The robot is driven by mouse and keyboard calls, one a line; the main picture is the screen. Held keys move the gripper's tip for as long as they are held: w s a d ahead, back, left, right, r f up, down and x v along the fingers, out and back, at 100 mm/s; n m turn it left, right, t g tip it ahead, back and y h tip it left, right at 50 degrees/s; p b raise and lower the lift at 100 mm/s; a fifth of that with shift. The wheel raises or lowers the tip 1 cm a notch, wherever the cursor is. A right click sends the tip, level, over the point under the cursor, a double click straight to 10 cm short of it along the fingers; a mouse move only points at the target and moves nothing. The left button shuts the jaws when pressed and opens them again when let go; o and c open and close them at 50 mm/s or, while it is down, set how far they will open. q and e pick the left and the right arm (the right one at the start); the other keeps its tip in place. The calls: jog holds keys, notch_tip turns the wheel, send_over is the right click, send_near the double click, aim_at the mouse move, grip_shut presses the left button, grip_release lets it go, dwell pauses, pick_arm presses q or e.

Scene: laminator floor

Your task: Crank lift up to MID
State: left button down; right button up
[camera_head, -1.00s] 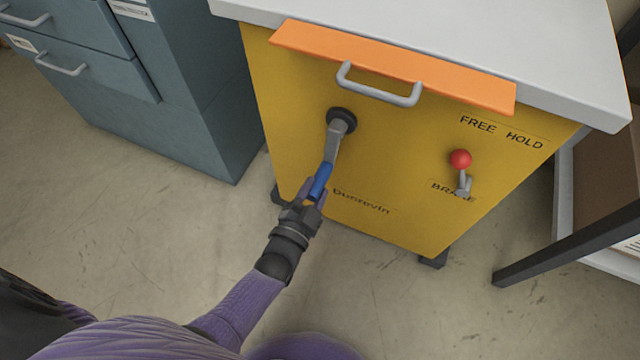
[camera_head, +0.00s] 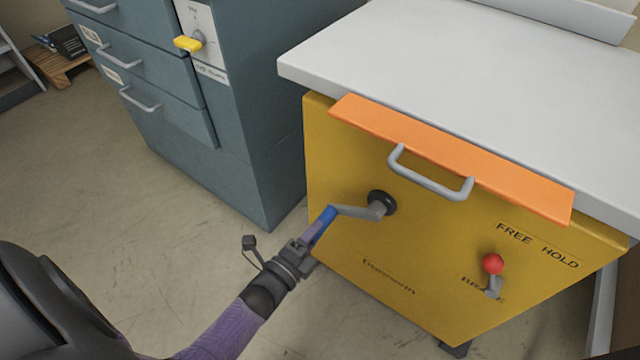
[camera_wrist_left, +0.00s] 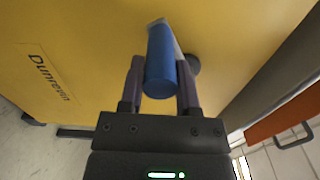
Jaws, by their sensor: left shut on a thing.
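The crank (camera_head: 358,211) is a grey arm on a black hub on the front of the yellow lift cabinet (camera_head: 340,150), with a blue handle. In the head view the crank arm points left and slightly down from the hub. My left gripper (camera_head: 312,238) is shut on the blue handle (camera_wrist_left: 161,65), which shows between its two fingers in the left wrist view. The brake lever (camera_head: 493,266) with a red ball knob stands at the cabinet's right, below the words FREE and HOLD. No MID mark is visible. My right gripper is not in view.
An orange panel (camera_head: 450,160) with a grey handle (camera_head: 430,184) juts out above the crank, under the white top (camera_head: 480,80). A blue-grey drawer cabinet (camera_head: 220,160) with a yellow knob (camera_head: 187,44) stands to the left. The floor (camera_head: 150,240) in front is clear.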

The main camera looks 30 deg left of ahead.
pick_arm(q)
jog(key=r+m+p, duration=0.1)
jog(key=a+r+m, duration=0.1)
jog(key=r+m, duration=0.1)
jog(key=shift+a+r+m+p, duration=0.15)
jog(key=shift+r+m+p, duration=0.05)
jog(key=shift+m+p, duration=0.15)
notch_tip(320, 180, up, 5)
jog(key=m+p, duration=0.2)
jog(key=m, duration=0.4)
jog(key=shift+p, duration=0.3)
jog(key=shift+d+r+m+p, duration=0.45)
jog(key=shift+r+m, duration=0.4)
jog(key=shift+m, duration=0.4)
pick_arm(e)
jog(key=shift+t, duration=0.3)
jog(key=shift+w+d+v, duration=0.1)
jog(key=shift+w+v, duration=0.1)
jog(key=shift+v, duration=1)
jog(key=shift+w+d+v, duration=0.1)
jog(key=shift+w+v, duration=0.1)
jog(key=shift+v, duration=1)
pick_arm(q)
jog(key=shift+d, duration=0.1)
